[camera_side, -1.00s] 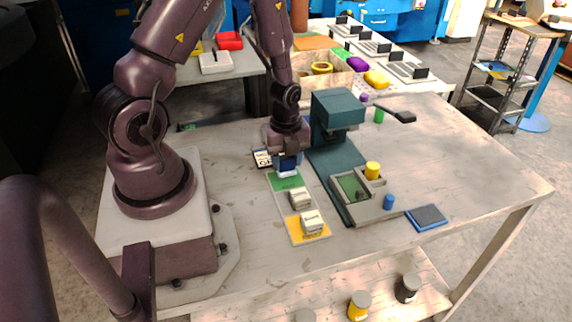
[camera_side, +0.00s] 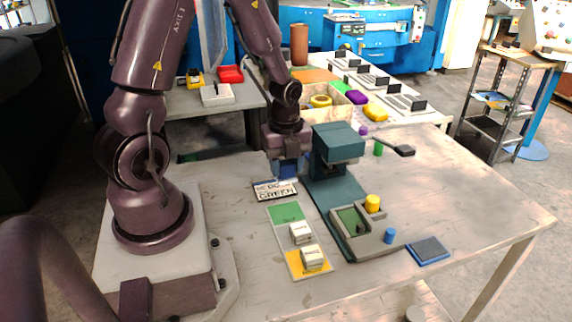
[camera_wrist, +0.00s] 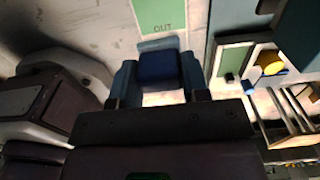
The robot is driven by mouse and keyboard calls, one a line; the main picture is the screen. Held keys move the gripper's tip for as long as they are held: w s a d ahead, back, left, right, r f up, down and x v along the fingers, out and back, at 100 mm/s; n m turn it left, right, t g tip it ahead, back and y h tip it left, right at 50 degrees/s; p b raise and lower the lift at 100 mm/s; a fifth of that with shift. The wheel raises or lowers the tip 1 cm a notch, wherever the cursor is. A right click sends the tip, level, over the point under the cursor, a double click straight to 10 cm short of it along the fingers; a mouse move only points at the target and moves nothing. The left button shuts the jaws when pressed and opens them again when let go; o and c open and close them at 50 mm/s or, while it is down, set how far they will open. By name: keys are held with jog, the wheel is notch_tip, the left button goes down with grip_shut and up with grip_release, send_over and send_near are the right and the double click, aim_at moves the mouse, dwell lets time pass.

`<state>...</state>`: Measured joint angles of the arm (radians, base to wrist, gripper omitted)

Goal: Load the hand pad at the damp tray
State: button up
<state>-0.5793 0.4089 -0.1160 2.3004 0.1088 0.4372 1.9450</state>
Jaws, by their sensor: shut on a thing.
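My gripper (camera_side: 285,176) is above the table, beside the teal press and behind a lettered plate. It is shut on a blue block, which looks like the hand pad (camera_wrist: 157,67); in the wrist view the block sits between the two fingers. Its underside is hidden. In the side view, the fingers and the block partly blend together. A flat blue-rimmed tray with a dark grey surface, which looks like the damp tray (camera_side: 428,250), lies at the right front of the table, well apart from my gripper.
The teal press (camera_side: 338,145) stands right of my gripper, its base holding a green recess and a yellow cylinder (camera_side: 372,202). The lettered plate (camera_side: 275,190) and a green-and-yellow strip (camera_side: 285,213) with two white blocks lie in front. The table's right side is mostly clear.

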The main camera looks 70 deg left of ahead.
aim_at(286, 161)
notch_tip(286, 161, up, 11)
jog(key=w+d+r+m, duration=0.1)
jog(key=w+d+m, duration=0.3)
jog(key=w, duration=0.6)
jog(key=w+d+m, duration=0.2)
jog(key=w+d, duration=0.4)
jog(key=w, duration=0.3)
jog(key=w+d+f+m, duration=0.1)
jog(key=w+d+m, duration=0.15)
jog(key=d, duration=0.35)
jog(key=w+d+m, duration=0.1)
jog(key=w+d, duration=0.3)
jog(key=d, duration=0.1)
jog(key=shift+n, duration=0.25)
jog(key=shift+w+f, duration=0.15)
jog(key=shift+f, duration=9.55)
jog(key=shift+f, duration=0.65)
jog(key=shift+r, duration=0.1)
notch_tip(286, 161, up, 7)
